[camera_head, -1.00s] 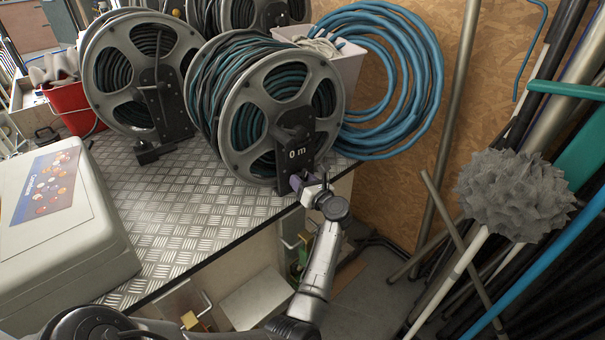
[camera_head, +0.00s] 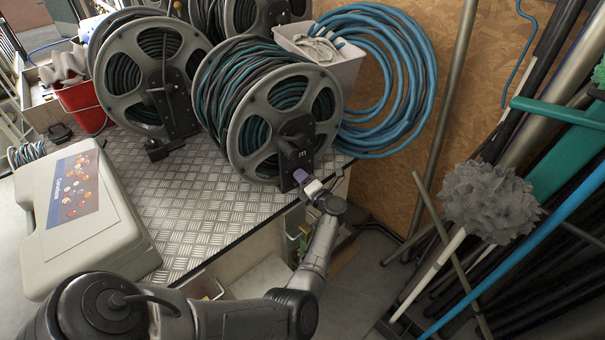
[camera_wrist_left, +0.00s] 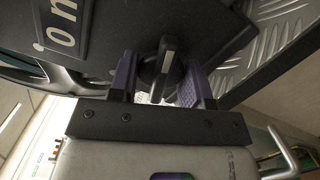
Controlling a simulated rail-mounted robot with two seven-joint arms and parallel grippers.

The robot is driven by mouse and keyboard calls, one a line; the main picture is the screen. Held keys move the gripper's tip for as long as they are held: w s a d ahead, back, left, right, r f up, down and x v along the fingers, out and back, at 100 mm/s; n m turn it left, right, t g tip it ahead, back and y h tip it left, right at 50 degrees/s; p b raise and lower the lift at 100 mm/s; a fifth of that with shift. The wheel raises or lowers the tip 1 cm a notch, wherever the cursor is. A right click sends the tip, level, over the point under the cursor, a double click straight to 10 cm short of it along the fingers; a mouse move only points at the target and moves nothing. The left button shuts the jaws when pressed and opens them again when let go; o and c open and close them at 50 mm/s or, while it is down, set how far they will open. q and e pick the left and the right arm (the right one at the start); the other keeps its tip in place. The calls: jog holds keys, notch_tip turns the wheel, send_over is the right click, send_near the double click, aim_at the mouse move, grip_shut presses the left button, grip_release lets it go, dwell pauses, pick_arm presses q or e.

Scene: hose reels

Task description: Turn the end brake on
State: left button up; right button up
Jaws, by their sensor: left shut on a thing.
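The nearest hose reel (camera_head: 235,130), grey with dark and teal hose, stands at the table's right end. My left gripper (camera_head: 303,180) is at the bracket's lower end. In the left wrist view its purple-lined fingers (camera_wrist_left: 160,82) are on both sides of a dark brake knob (camera_wrist_left: 165,55) and shut on it. The knob is hidden by the gripper in the head view. My right gripper is not in view.
More reels (camera_head: 145,75) stand behind on the chequered metal table (camera_head: 200,205). A pale case (camera_head: 85,225) lies at left, near a red bucket (camera_head: 84,105). A blue hose coil (camera_head: 415,75) hangs on the wall. Poles and a grey mop head (camera_head: 490,200) lean at right.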

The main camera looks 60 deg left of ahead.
pick_arm(q)
jog(key=m+p, duration=0.2)
jog(key=m, duration=0.1)
jog(key=shift+r, duration=0.15)
jog(key=shift+m, duration=0.3)
jog(key=shift+p, duration=0.3)
jog(key=o, duration=0.8)
jog(key=shift+o, duration=0.2)
jog(key=w+d+p, duration=0.1)
jog(key=d, duration=1.2)
jog(key=shift+d+p, duration=0.4)
